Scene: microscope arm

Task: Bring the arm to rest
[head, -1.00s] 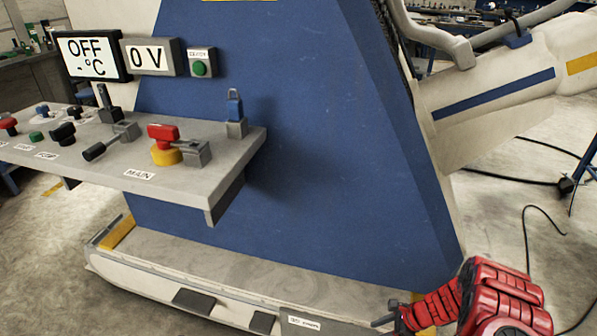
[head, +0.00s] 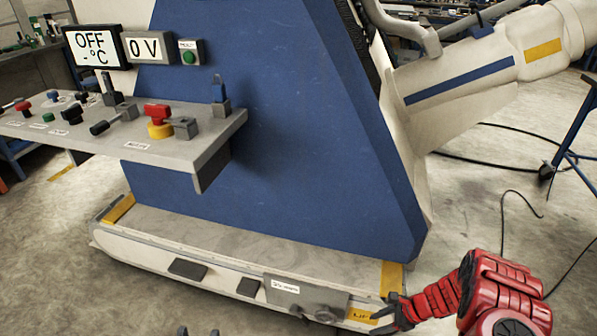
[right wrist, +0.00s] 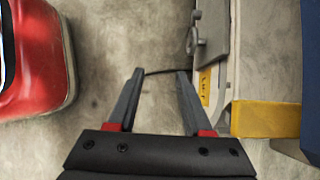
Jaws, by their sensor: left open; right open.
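The big machine's white arm (head: 470,90), with a blue stripe and a yellow band, slants up to the right from the blue body (head: 290,130). On the base front, a grey panel (head: 315,296) carries a white label and knob-like parts, with a yellow label (head: 362,315) beside it that seems to read LIFT. My right gripper (head: 376,314) is near that label; in the right wrist view it (right wrist: 160,74) is open and empty, left of the base edge, its yellow label (right wrist: 205,85) and yellow stripe (right wrist: 262,119). My left gripper (head: 199,331) shows only two separated dark fingertips.
A control shelf (head: 205,150) juts out at left with a red-on-yellow knob (head: 158,121), levers and several buttons. Displays above read OFF (head: 95,47) and 0 V (head: 149,47). A green button box (head: 189,52) is beside them. Cables (head: 520,195) lie on the open floor at right.

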